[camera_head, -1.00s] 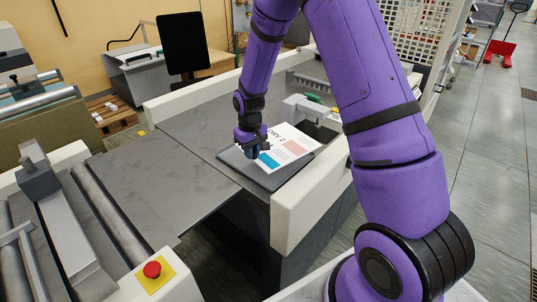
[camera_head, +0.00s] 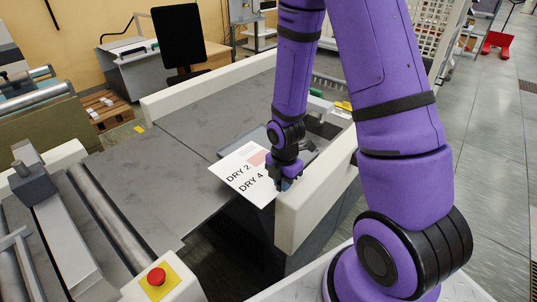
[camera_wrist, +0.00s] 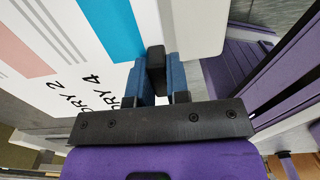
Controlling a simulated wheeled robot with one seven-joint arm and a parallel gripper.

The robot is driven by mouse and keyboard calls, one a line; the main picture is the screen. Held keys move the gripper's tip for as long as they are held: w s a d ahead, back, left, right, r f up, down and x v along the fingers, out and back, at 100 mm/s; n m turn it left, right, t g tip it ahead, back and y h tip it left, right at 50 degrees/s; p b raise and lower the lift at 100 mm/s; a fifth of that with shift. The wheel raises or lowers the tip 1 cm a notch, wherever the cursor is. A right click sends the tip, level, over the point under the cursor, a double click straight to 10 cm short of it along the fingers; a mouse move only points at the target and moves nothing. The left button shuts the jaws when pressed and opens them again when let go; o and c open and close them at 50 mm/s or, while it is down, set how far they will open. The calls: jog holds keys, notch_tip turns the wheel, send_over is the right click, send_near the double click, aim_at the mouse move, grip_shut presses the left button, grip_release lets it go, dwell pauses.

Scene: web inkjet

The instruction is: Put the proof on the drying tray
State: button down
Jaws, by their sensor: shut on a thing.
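The proof (camera_head: 232,163) is a white sheet with the words "DRY 2" and "DRY 4" and a pink patch. In the wrist view the proof (camera_wrist: 75,85) also shows a blue block and grey lines. My gripper (camera_head: 283,184) is shut on one edge of it, and its blue-padded fingers (camera_wrist: 156,68) show close together. The sheet spreads to the left of my gripper, over the near edge of the grey table. A dark grey plate shows partly behind the proof and my gripper; I cannot tell whether it is the drying tray.
A grey table (camera_head: 175,165) with cream side rails (camera_head: 315,205) lies under my arm. A machine with rollers and a red button (camera_head: 156,276) stands at the front left. A black monitor (camera_head: 180,40) is at the back. Open floor lies at the right.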

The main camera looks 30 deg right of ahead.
jog(key=shift+d, duration=0.15)
jog(key=w+d, duration=0.3)
jog(key=w+d+f, duration=0.1)
jog(key=w+d, duration=0.6)
jog(key=w, duration=0.1)
jog(key=shift+d+f, duration=0.3)
jog(key=shift+d, duration=0.15)
jog(key=shift+f, duration=1.75)
jog(key=shift+f, duration=0.1)
jog(key=c, duration=1.4)
grip_release()
jog(key=o, duration=0.3)
jog(key=shift+w, duration=0.1)
